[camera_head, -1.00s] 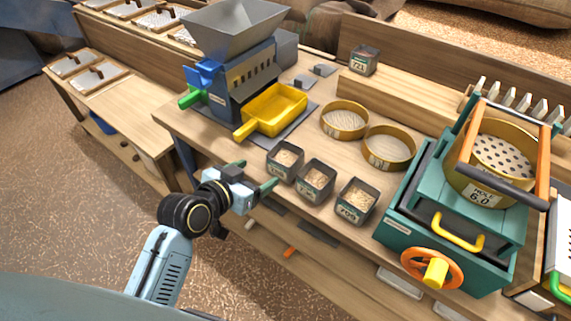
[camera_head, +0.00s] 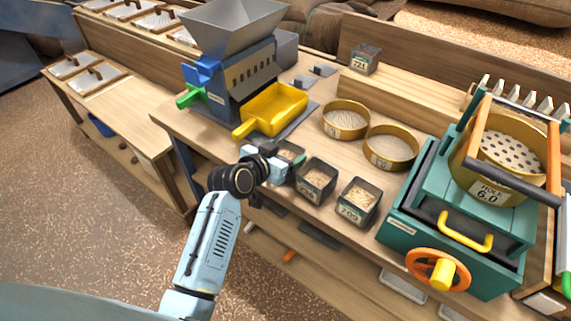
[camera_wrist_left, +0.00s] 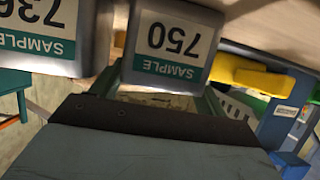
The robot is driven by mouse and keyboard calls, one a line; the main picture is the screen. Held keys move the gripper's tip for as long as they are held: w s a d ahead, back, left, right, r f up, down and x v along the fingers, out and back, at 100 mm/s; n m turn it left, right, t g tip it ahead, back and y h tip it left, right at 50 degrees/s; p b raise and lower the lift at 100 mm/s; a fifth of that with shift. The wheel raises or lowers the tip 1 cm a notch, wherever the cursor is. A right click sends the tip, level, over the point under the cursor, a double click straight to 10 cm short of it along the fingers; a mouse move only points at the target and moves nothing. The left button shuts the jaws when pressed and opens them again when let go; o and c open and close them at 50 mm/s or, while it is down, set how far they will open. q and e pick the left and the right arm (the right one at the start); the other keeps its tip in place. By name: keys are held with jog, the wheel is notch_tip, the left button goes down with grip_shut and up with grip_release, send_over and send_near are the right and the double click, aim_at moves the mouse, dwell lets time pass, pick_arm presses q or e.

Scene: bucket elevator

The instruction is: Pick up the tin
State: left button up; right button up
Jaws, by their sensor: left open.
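Several small dark square tins of grain stand in a row at the table's front edge. The leftmost tin (camera_head: 292,152) is partly hidden by my left gripper (camera_head: 281,160), which is open and right up against its near side. In the left wrist view the tin labelled 750 (camera_wrist_left: 178,40) is just ahead of the open jaws, upside down in the picture. The tin labelled 736 (camera_wrist_left: 40,35) is beside it. The middle tin (camera_head: 316,184) and the right tin (camera_head: 357,205) stand clear to the right. Whether the fingers touch the tin is hidden. My right gripper is not in view.
A yellow tray (camera_head: 277,108) under the blue mill (camera_head: 240,85) lies behind the leftmost tin. Two round sieves (camera_head: 345,120) stand behind the row. A teal machine (camera_head: 450,215) stands at the right. Another tin (camera_head: 365,60) sits on the back ledge.

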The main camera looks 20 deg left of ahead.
pick_arm(q)
jog(key=shift+w+d+f, duration=0.1)
jog(key=shift+w+f, duration=0.05)
jog(key=shift+w, duration=0.25)
jog(key=c, duration=0.7)
jog(key=shift+c, duration=0.2)
